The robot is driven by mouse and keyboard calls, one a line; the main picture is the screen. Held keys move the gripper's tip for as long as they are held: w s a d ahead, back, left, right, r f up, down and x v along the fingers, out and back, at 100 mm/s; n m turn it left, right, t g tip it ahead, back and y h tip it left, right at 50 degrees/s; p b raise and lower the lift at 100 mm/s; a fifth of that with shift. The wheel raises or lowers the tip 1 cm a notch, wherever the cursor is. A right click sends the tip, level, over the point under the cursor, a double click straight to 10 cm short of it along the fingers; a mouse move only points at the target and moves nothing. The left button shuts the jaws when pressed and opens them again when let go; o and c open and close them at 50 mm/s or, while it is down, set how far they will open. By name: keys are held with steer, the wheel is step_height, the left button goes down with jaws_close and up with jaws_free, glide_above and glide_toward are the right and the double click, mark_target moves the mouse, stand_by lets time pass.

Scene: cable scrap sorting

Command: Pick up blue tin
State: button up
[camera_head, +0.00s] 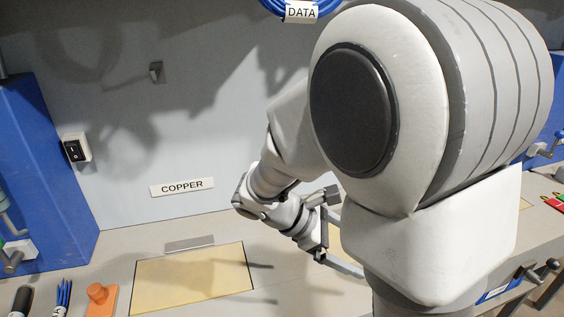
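I cannot make out a blue tin in the head view. My own arm fills the middle and right of the picture and hides much of the bench behind it. My gripper (322,228) is low over the bench, right of the yellow mat, and points to the right. Its fingertips are partly hidden behind my arm, so I cannot tell whether it is open or shut or holds anything.
A yellow mat (190,280) lies bare on the bench below a COPPER sign (182,187). An orange block (101,300) and blue cable pieces (62,297) are at lower left. Blue panels stand at both sides. A blue cable coil (275,5) hangs above.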

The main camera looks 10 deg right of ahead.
steer(key=w+f+n+t+h+b, duration=0.1)
steer(key=w+f+n+h+b, duration=0.25)
steer(key=f, duration=0.35)
steer(key=shift+n, duration=0.35)
steer(key=b+x, duration=0.1)
steer(key=x, duration=0.3)
steer(key=b+x, duration=0.1)
steer(key=x, duration=0.2)
steer(key=w+b+x, duration=0.1)
steer(key=x, duration=0.3)
steer(key=shift+s+d+f, duration=0.1)
steer(key=shift+d+f, duration=0.05)
steer(key=shift+d, duration=0.2)
steer(key=b+x, duration=0.1)
steer(key=x, duration=0.1)
steer(key=b+x, duration=0.1)
steer(key=x, duration=0.1)
steer(key=shift+s+d+f, duration=0.1)
steer(key=shift+d+f, duration=0.1)
steer(key=shift+f, duration=0.25)
steer(key=shift+d, duration=0.3)
steer(key=shift+c, duration=0.2)
jaws_close()
